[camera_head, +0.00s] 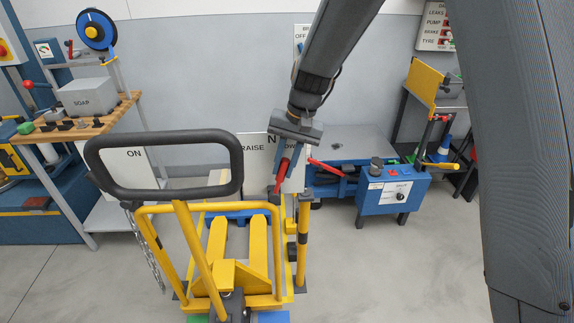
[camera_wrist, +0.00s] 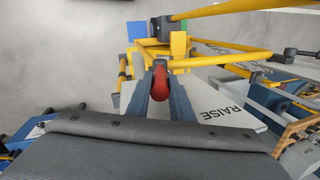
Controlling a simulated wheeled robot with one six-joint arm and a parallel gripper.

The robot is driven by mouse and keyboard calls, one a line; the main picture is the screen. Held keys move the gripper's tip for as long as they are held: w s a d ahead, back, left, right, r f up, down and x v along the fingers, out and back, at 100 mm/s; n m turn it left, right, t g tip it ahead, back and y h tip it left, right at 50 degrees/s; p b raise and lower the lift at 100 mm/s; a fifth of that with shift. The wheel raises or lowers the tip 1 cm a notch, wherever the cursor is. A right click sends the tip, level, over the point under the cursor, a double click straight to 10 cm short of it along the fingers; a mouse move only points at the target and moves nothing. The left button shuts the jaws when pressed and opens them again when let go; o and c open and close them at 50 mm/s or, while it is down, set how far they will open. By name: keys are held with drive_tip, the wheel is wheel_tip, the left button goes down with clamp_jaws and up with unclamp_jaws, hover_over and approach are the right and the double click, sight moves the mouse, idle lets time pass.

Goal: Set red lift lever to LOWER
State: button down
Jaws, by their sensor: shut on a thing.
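The red lift lever (camera_head: 281,176) stands at the yellow pallet truck frame, in front of a white sign (camera_head: 254,146) reading RAISE and N. More letters at the sign's right are partly hidden by my gripper. My gripper (camera_head: 284,169) comes down from above and is shut on the lever's red part. In the wrist view, the rounded red lever end (camera_wrist: 160,77) sits between my two blue-grey fingers (camera_wrist: 161,88). RAISE also shows on the sign in that view. The lever's exact setting is hard to tell.
A black loop handle (camera_head: 165,196) and yellow rails (camera_head: 199,262) stand close at the left. A striped yellow post (camera_head: 303,229) stands just right of the lever. A blue box with a dial (camera_head: 393,196) and another red handle (camera_head: 326,166) are further right. Floor at front right is clear.

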drive_tip(key=c, duration=1.6)
unclamp_jaws()
drive_tip(key=shift+o, duration=0.2)
drive_tip(key=shift+r, duration=0.1)
drive_tip(key=shift+b+v, duration=0.9)
drive_tip(key=shift+v, duration=2.9)
